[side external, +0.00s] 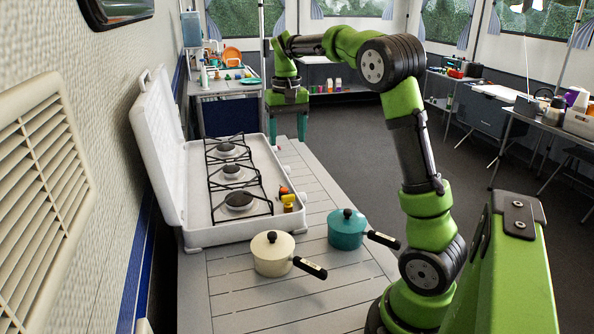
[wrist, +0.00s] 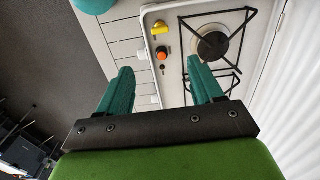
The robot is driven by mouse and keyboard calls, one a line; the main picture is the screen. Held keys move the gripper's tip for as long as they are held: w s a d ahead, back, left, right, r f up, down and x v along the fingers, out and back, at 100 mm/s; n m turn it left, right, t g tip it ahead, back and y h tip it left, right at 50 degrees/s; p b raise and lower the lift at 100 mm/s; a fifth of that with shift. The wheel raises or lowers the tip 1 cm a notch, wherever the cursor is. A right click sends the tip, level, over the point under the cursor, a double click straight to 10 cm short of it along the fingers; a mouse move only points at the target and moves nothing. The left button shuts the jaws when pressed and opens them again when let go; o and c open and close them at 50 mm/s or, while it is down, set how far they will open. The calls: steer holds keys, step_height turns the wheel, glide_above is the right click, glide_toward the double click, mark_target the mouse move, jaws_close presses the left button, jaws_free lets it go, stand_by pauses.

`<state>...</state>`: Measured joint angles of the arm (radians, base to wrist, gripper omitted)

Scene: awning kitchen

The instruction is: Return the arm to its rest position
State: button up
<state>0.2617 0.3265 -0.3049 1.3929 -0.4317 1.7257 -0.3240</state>
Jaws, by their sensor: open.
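My arm is green and black, and my gripper (side external: 291,122) hangs at its end, pointing down, above the far end of the slatted table (side external: 313,262). Its two teal fingers are apart in the side view. The wrist view shows the same gripper (wrist: 164,88) with its fingers spread and nothing between them but the table and stove edge below. It touches nothing that I can see.
A white camping stove (side external: 218,232) with its lid up stands on the left of the table. A cream pot (side external: 272,254) and a teal pot (side external: 346,229) with black handles stand at the near end.

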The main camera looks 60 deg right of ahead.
steer(key=shift+w+d, duration=0.1)
steer(key=s+a+n+t, duration=0.1)
steer(key=s+a+t, duration=0.1)
steer(key=s+a, duration=0.3)
steer(key=s+a+n+t+y, duration=0.1)
steer(key=s+a, duration=0.4)
steer(key=a, duration=0.6)
steer(key=s+a+f+n+t+y, duration=0.1)
steer(key=s+a+t, duration=0.3)
steer(key=a, duration=0.4)
steer(key=shift+s+n, duration=0.4)
steer(key=shift+n, duration=0.5)
steer(key=shift+f, duration=0.1)
steer(key=shift+c, duration=0.5)
